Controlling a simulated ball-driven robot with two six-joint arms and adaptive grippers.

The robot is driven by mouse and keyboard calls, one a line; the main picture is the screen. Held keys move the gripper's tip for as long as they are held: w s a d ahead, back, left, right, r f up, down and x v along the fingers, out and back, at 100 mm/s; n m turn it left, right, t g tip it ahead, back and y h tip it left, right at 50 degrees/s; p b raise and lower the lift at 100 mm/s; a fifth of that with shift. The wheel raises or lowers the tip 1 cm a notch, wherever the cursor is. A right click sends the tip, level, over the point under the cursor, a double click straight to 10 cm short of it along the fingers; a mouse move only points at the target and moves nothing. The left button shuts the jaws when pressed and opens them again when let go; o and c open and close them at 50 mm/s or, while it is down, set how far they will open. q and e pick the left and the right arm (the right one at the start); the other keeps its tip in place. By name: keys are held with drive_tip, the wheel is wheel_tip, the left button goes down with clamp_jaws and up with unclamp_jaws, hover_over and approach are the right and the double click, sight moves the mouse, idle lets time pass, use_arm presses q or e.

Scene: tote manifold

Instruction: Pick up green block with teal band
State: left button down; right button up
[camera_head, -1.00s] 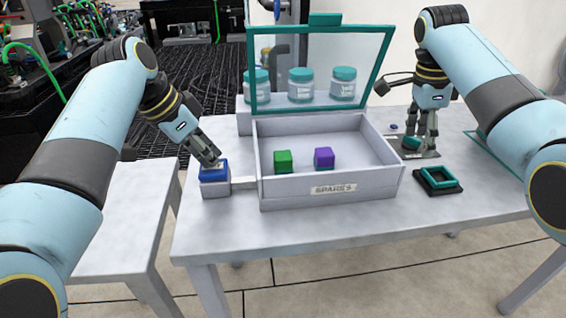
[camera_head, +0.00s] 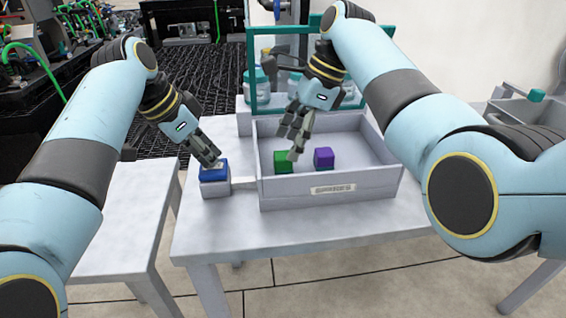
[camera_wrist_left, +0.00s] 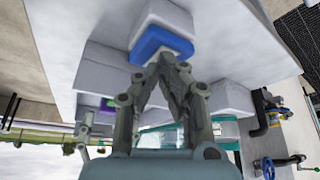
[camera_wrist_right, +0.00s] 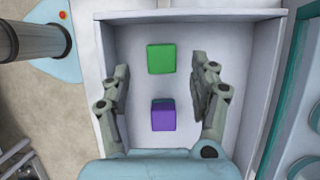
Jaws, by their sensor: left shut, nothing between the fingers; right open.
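The green block (camera_head: 283,162) stands inside the open grey tray marked SPARES (camera_head: 330,190), left of the purple block (camera_head: 324,158). No teal band can be made out on it. In the right wrist view the green block (camera_wrist_right: 161,58) lies between and slightly beyond the open fingertips (camera_wrist_right: 160,72), apart from both, and the purple block (camera_wrist_right: 163,114) is nearer the palm. My left gripper (camera_head: 214,162) is shut and empty at the blue-topped box (camera_head: 214,175).
The tray walls surround both blocks. The teal-framed clear lid (camera_head: 252,70) stands raised at the back, with jars (camera_head: 262,88) behind it. The blue top (camera_wrist_left: 162,44) is right at my left fingertips; I cannot tell whether they touch. The table front (camera_head: 300,228) is bare.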

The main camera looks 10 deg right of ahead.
sight(284, 155)
drive_tip(key=x, duration=0.4)
drive_tip(key=shift+w+a+f, duration=0.15)
drive_tip(key=shift+f, duration=0.05)
drive_tip(key=c, duration=1.2)
wheel_tip(284, 155, up, 13)
drive_tip(key=shift+r, duration=0.1)
use_arm(q)
drive_tip(key=shift+r, duration=2.45)
drive_tip(key=shift+r, duration=0.1)
wheel_tip(284, 155, up, 5)
drive_tip(key=shift+f, duration=0.1)
